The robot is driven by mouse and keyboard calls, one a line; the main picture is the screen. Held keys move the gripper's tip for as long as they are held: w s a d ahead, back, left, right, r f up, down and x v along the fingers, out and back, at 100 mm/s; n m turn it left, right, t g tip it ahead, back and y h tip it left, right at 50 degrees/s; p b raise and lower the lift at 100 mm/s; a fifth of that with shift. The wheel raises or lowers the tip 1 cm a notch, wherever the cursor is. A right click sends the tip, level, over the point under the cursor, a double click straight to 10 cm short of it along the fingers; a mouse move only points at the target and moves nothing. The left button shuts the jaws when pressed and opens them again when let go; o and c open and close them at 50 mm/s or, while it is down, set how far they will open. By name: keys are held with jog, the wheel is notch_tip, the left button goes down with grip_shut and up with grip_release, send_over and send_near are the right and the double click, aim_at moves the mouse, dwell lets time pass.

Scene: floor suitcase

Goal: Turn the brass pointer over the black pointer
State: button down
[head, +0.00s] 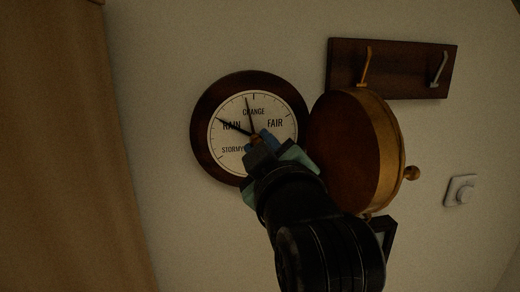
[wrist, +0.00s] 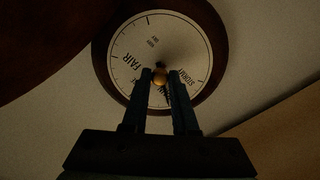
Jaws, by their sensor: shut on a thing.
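The barometer dial (head: 285,112) is white with a dark wooden rim on the wall; it also shows in the wrist view (wrist: 200,45). Two thin pointers show in the head view. One pointer (head: 233,125) reaches up-left across RAIN; the other pointer (head: 249,108) reaches nearly straight up, at the left of CHANGE. Both look dark, so I cannot tell which is brass. My gripper (head: 259,142) is at the dial's centre. In the wrist view its fingers (wrist: 160,78) are shut on a small brass knob (wrist: 160,75). The fingers hide part of the pointers.
A round wood-and-brass cover (head: 345,150) stands open just right of the dial, close beside my arm. A hook rack (head: 400,68) hangs above it. A white wall switch (head: 461,190) is at the right. A tan panel (head: 65,150) stands at the left.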

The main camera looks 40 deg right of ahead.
jog(key=shift+n+b, duration=1.25)
jog(key=shift+n, duration=3.45)
jog(key=c, duration=0.7)
grip_release()
jog(key=shift+s, duration=0.1)
jog(key=shift+b+v, duration=4.25)
jog(key=shift+v, duration=2.2)
